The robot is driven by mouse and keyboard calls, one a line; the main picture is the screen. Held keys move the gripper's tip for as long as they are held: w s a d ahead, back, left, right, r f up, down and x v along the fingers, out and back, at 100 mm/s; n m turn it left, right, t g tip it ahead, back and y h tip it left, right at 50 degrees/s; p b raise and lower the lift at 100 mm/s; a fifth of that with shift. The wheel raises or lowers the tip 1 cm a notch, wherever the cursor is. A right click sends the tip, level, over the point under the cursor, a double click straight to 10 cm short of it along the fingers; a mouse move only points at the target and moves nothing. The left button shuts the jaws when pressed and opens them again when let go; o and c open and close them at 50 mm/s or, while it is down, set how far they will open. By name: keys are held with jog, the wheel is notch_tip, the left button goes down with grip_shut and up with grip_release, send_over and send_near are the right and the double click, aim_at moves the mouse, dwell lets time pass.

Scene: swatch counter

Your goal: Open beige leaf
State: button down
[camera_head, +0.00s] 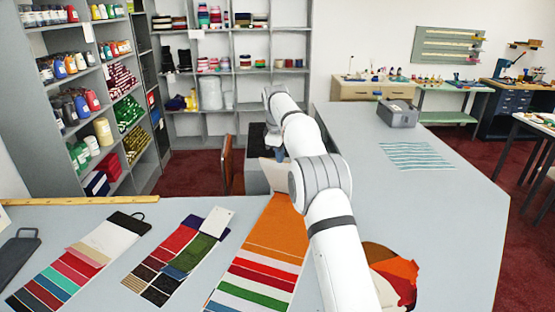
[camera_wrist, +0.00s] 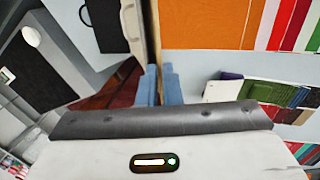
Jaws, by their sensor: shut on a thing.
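The swatch set in the middle of the counter has a broad orange cloth (camera_head: 273,231) above red, white and green stripes. At its far end a beige leaf (camera_head: 274,173) stands raised, partly hidden by my arm. In the wrist view the leaf shows nearly edge-on as a thin tan strip (camera_wrist: 154,32), beside the orange cloth (camera_wrist: 207,24). My gripper's blue fingers (camera_wrist: 160,82) are shut on the leaf's edge. In the head view the gripper (camera_head: 279,152) is mostly hidden behind the wrist.
Two more swatch sets lie left: one with a black end (camera_head: 128,222), one with a white tag (camera_head: 216,221). A yellow ruler (camera_head: 80,200) lies behind them. A colourful cloth piece (camera_head: 392,272) lies right of my arm.

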jog(key=shift+w+d+f, duration=0.15)
jog(key=shift+w+d, duration=0.25)
jog(key=shift+w, duration=0.15)
dwell(0.4)
jog(key=c, duration=1.6)
grip_release()
jog(key=shift+w, duration=0.15)
jog(key=shift+o, duration=0.2)
